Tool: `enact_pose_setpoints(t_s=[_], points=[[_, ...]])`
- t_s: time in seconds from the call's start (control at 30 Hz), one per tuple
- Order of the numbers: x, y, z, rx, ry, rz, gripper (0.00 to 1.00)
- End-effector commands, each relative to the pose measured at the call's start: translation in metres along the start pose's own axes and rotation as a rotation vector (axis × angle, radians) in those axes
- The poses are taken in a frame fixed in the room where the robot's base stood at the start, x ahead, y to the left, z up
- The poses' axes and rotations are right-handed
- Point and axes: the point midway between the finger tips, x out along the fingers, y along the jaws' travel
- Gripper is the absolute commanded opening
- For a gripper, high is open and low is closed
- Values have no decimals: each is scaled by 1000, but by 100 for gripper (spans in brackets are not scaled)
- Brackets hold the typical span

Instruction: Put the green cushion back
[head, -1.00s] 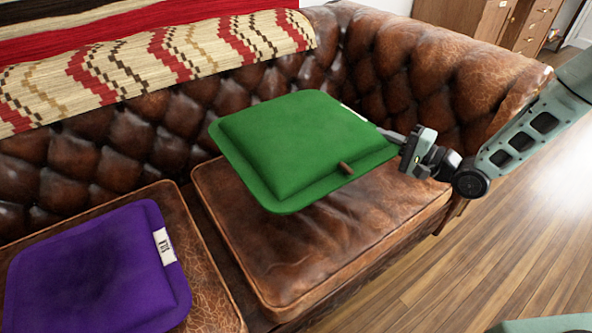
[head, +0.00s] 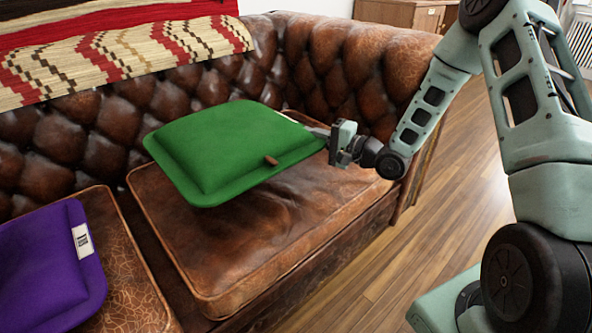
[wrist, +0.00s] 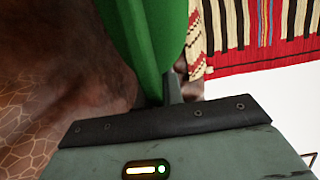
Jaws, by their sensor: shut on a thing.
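The green cushion (head: 230,150) is held roughly flat over the right seat of the brown leather sofa (head: 235,265). A small brown tab shows on its near edge and a white label at its back right. My gripper (head: 328,137) is shut on the cushion's right edge. In the wrist view the green cushion (wrist: 150,40) stretches away from the finger (wrist: 172,88); the other finger is hidden. The cushion appears raised above the seat; I cannot tell whether any part touches it.
A purple cushion (head: 45,265) lies on the left seat. A striped woven blanket (head: 130,55) hangs over the sofa back. The tufted sofa arm (head: 370,65) rises behind my gripper. Open wooden floor (head: 400,260) lies to the right.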

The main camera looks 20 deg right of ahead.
Motion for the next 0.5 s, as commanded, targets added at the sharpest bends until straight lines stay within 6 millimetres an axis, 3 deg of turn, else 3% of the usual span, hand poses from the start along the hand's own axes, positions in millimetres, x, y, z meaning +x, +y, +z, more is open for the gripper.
enact_pose_setpoints(t_s=[0.03,0.2,0.5], points=[[0,13,0,3,-1,-3,0],[0,43,0,2,-1,-3,0],[1,75,0,2,-2,-4,0]])
